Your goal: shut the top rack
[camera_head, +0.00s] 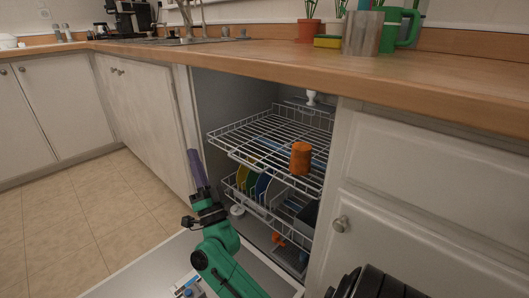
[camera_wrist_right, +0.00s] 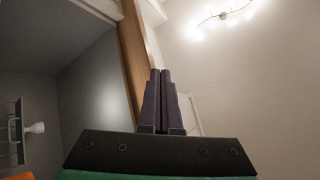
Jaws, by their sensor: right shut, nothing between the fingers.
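The white wire top rack (camera_head: 262,137) is pulled partly out of the open dishwasher below the counter. An orange cup (camera_head: 300,158) stands on its front right part. My right gripper (camera_head: 196,165) has purple fingers that are shut and empty. In the head view it appears left of the rack's front left edge, pointing upward, apart from the rack. The shut fingers also show in the right wrist view (camera_wrist_right: 160,95), against the counter edge and ceiling, with nothing between them. My left gripper is not in view.
The lower rack (camera_head: 290,228) holds several coloured plates and also sticks out. The dishwasher door (camera_head: 130,276) is folded down, with my right arm over it. The wooden counter (camera_head: 390,80) overhangs the opening. A cabinet (camera_head: 430,190) stands close on the right. Tiled floor is clear on the left.

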